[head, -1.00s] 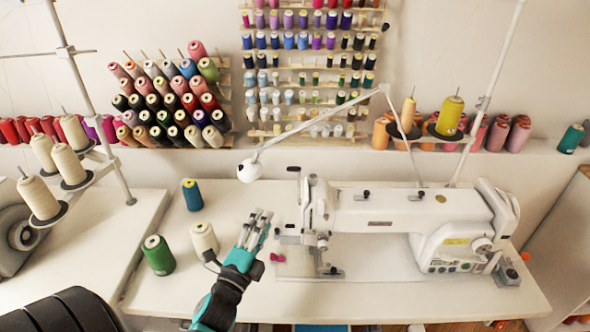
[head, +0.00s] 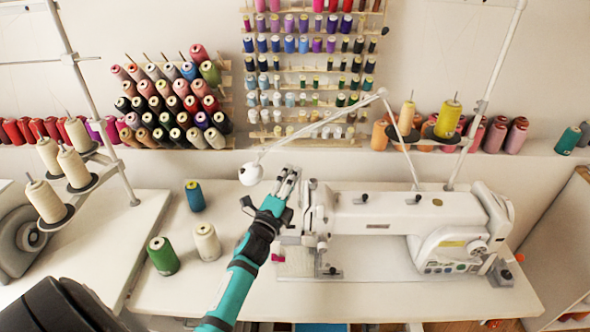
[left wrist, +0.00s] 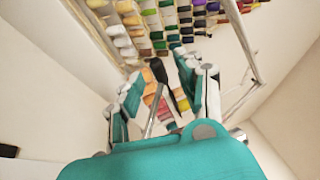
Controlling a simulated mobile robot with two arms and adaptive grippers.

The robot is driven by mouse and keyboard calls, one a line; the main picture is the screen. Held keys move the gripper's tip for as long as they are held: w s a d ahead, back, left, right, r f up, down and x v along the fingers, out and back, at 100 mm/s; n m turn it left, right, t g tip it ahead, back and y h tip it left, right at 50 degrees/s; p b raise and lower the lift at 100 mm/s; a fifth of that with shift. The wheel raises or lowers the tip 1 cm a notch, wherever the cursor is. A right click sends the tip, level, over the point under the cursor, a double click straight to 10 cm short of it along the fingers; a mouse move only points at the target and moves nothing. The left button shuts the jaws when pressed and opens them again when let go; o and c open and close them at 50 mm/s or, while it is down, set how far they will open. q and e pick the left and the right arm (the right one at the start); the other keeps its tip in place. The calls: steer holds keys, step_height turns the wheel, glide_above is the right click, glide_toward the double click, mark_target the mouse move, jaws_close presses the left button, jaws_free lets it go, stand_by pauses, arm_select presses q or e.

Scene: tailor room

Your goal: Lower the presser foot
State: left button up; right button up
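The white sewing machine (head: 375,213) stands on the white table, with its head end (head: 318,210) at the left. The presser foot (head: 328,270) is low under the head; it is small and I cannot tell whether it is up or down. My left gripper (head: 288,174) is raised just left of the head, with its fingers pointing to the back. In the left wrist view its fingers (left wrist: 162,82) are apart. A dark lever-like part (left wrist: 160,72) and a metal bar show between or beyond them; contact cannot be told. My right gripper is out of view.
Blue (head: 194,196), cream (head: 206,242) and green (head: 162,256) spools stand on the table left of my arm. A white jointed lamp arm (head: 318,126) reaches over, its round end (head: 250,174) close to my gripper. Thread racks line the wall.

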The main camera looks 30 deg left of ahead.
arm_select(q)
steer(key=shift+x, duration=1.25)
jaws_close()
